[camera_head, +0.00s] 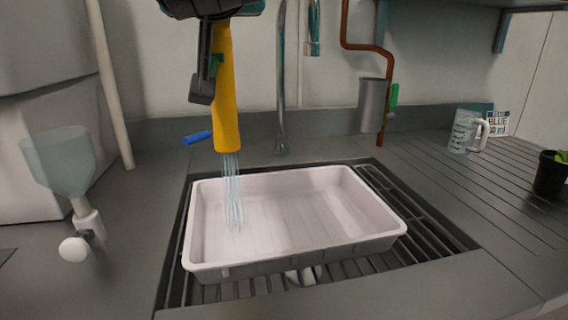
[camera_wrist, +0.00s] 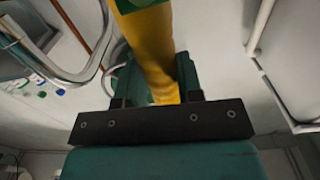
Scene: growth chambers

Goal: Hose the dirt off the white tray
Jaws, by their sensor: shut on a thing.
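The white tray (camera_head: 385,236) lies on the dark slatted grate over the sink, its inside facing up. I make out no clear dirt on its floor. My gripper (camera_head: 207,75) is above the tray's back left part and is shut on the yellow hose nozzle (camera_head: 226,110). The nozzle points down, and streams of water (camera_head: 233,195) run from it onto the left part of the tray floor. In the wrist view the yellow nozzle (camera_wrist: 155,60) passes between the two fingers. The nozzle's top is hidden by my gripper in the head view.
A metal tap (camera_head: 281,100) stands behind the tray. A grey cup-like holder (camera_head: 372,105) and a copper pipe (camera_head: 388,70) are at the back wall. A funnel-shaped vessel (camera_head: 60,165) stands at left. A measuring jug (camera_head: 464,132) and potted plant (camera_head: 551,175) are at right. The ribbed drainboard (camera_head: 450,185) has free room.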

